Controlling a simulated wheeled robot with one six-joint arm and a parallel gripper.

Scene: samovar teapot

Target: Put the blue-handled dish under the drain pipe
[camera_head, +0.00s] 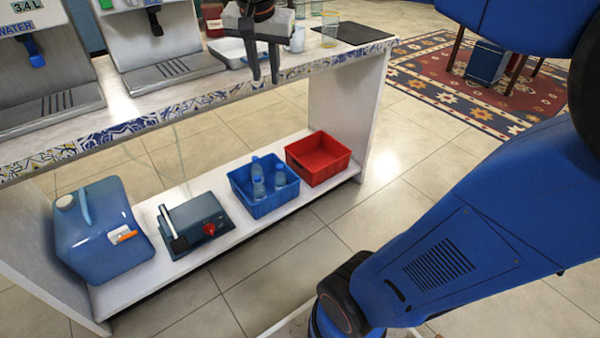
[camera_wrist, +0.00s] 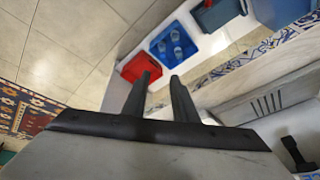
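My gripper (camera_head: 266,80) hangs in front of the counter's front edge, fingers pointing down. Its two fingers are apart with nothing between them, and this also shows in the wrist view (camera_wrist: 161,78). A shallow white dish (camera_head: 228,50) with a dark rim sits on the counter just behind my gripper, partly covered by it. I cannot make out a blue handle on it. A drain pipe cannot be picked out.
Two dispensers stand on the counter's left, one with a blue tap (camera_head: 33,54), one with a black tap (camera_head: 155,22). Glasses (camera_head: 330,28) and a dark mat (camera_head: 352,33) are to the right.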

